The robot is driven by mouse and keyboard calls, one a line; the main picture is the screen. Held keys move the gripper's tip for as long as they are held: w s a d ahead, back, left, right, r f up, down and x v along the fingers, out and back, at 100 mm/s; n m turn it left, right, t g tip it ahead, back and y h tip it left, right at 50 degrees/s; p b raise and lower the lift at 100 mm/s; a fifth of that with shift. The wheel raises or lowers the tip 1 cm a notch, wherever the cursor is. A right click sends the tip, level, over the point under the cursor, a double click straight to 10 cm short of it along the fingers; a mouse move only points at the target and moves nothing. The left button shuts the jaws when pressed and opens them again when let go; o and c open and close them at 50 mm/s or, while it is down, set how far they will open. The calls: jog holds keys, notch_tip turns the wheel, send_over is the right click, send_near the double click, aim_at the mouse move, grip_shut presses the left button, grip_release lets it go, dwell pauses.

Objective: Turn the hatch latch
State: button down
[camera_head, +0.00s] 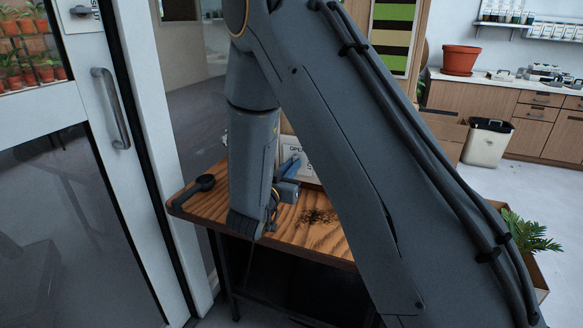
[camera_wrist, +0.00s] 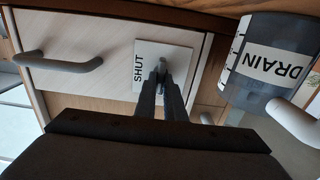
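In the wrist view a light wood hatch panel (camera_wrist: 103,55) carries a white plate (camera_wrist: 152,55) marked SHUT. A small grey piece, seemingly the hatch latch (camera_wrist: 163,65), stands out in front of the plate. My gripper (camera_wrist: 161,77) has its two dark fingers close together, with the tips at this piece. The fingers cover much of it, and I cannot tell whether they grip it or only stand around it. In the head view my arm hides most of the hatch. Part of a pale panel (camera_head: 297,158) lettered OPE shows behind the arm.
In the wrist view a grey bar handle (camera_wrist: 58,62) is left of the latch. A dark cylinder (camera_wrist: 265,95) labelled DRAIN with a pale lever (camera_wrist: 292,122) is close on the right. In the head view a black scoop (camera_head: 196,187) and spilled soil (camera_head: 318,216) lie on the wooden bench (camera_head: 283,238).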

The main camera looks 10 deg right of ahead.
jog(key=shift+m, duration=0.3)
jog(key=shift+s+d+f+m+b, duration=0.1)
jog(key=shift+m+b, duration=1.45)
jog(key=shift+m, duration=1.3)
jog(key=shift+s+d+f+m+b, duration=0.15)
jog(key=shift+m+b, duration=1.45)
jog(key=shift+m, duration=1.3)
jog(key=shift+w+f+m+b, duration=0.1)
jog(key=shift+m+b, duration=1.45)
jog(key=shift+m, duration=1.3)
jog(key=c, duration=1.8)
grip_release()
jog(key=shift+c, duration=0.2)
